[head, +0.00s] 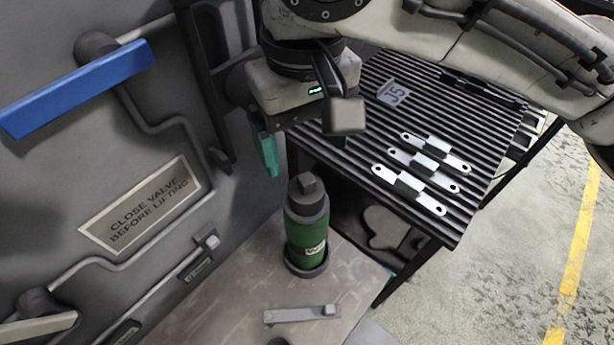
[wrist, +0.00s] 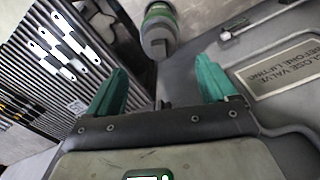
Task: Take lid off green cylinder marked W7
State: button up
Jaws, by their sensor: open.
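The green cylinder (head: 306,240) stands upright on a grey surface beside the panel wall. Its dark grey lid (head: 307,195) with a raised block on top is seated on it. A small white label is on its side, too small to read. In the wrist view the cylinder (wrist: 160,12) shows at the top, with its grey lid (wrist: 158,40) towards me. My gripper (head: 300,155) is above the lid, apart from it. In the wrist view its two green fingers (wrist: 160,85) are spread wide and empty.
A ribbed black table (head: 390,125) with several galvanized brackets (head: 423,165) and a J5 tag (head: 393,93) stands to the right. A panel with a blue handle (head: 80,88) and pipes rises at the left. A flat metal bar (head: 300,314) lies in front of the cylinder.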

aim_at(308, 180)
notch_tip(308, 180, down, 3)
jog(key=shift+f, duration=0.1)
jog(key=shift+s+d+f, duration=0.15)
jog(key=shift+f, duration=1.2)
jog(key=shift+s+d+f, duration=0.1)
jog(key=shift+s+f, duration=0.05)
jog(key=shift+f, duration=1.2)
jog(key=c, duration=1.1)
jog(key=shift+r+p, duration=0.1)
jog(key=shift+p, duration=0.25)
